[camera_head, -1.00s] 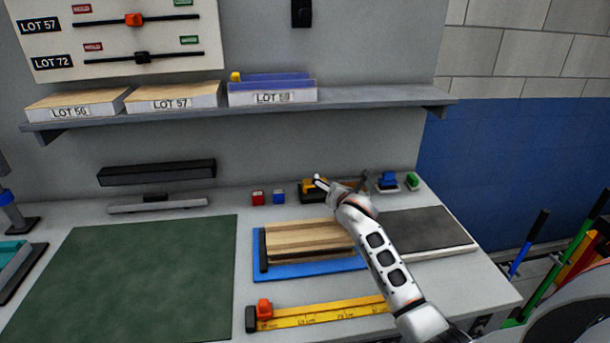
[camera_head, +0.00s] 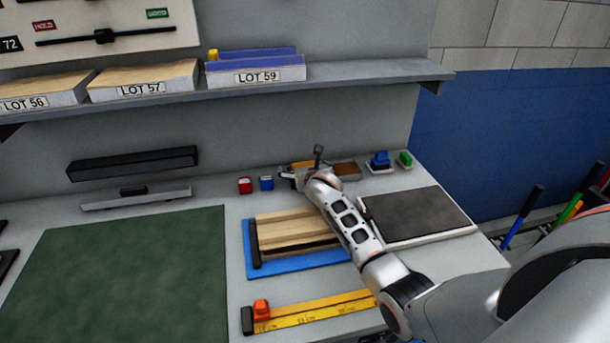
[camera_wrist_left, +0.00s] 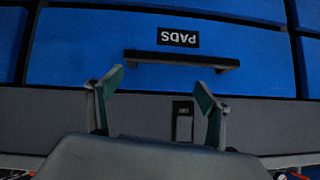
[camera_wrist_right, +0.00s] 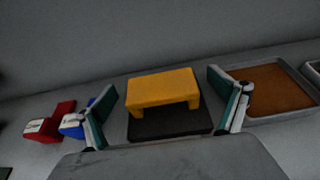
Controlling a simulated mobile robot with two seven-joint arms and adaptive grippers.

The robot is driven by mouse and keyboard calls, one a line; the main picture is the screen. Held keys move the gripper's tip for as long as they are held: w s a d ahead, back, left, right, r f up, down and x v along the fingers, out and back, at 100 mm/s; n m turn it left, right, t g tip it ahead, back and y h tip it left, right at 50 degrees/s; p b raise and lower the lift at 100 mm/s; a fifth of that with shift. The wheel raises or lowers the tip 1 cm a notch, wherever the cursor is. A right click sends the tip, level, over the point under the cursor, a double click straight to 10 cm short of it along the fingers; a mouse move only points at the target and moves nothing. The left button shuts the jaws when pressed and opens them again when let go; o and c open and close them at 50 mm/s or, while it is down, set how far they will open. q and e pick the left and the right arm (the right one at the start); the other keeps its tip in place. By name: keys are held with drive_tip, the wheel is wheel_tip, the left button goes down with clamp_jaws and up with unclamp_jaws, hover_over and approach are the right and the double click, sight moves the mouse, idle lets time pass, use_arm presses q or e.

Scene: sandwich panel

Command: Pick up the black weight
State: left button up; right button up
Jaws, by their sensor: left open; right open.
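The black weight (camera_wrist_right: 168,122) is a flat black block with a yellow bridge-shaped handle (camera_wrist_right: 163,88) on top. In the right wrist view it sits in the middle, between the fingers of my open right gripper (camera_wrist_right: 168,107), which are apart from it on both sides. My left gripper (camera_wrist_left: 158,95) is open and empty, facing a blue drawer front (camera_wrist_left: 100,50) marked PADS.
A red block (camera_head: 245,185) and a blue block (camera_head: 267,183) stand left of the right gripper. A brown tray (camera_wrist_right: 265,92) lies close on its right. The shelf (camera_head: 345,78) overhangs the back. A dark pad (camera_head: 418,214) and a wooden board (camera_head: 290,233) lie in front.

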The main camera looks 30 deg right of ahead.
sight(302, 165)
drive_tip(key=shift+x, duration=1.8)
drive_tip(key=shift+d+f, duration=0.1)
drive_tip(key=c, duration=1.7)
drive_tip(key=shift+w+r, duration=0.1)
drive_tip(key=shift+r, duration=0.2)
drive_tip(key=c, duration=0.5)
drive_tip(key=shift+r, duration=0.1)
